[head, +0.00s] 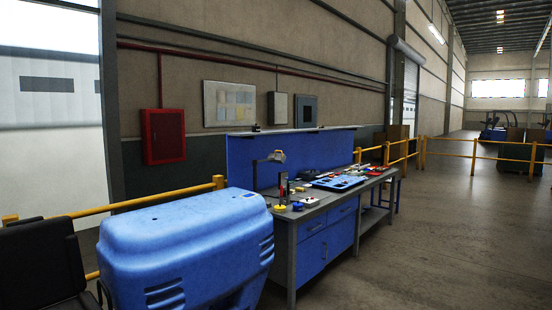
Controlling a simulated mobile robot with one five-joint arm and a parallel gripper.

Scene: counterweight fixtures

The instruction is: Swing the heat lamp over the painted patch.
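A small lamp-like head (277,156), grey and yellowish, shows above the near end of the workbench, in front of the blue back panel. It may be the heat lamp, but it is too small to be sure. A thin dark and red upright (283,188) stands below it on the bench top; I cannot tell whether the two are joined. I cannot make out a painted patch among the small items on the bench. My gripper is not in view.
The grey-topped workbench (318,212) has blue drawers and carries several small items and a blue tray (339,183). A large blue plastic casing (185,245) and a black seat (45,262) stand at near left. Yellow railings (474,141) cross behind. Floor at right is clear.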

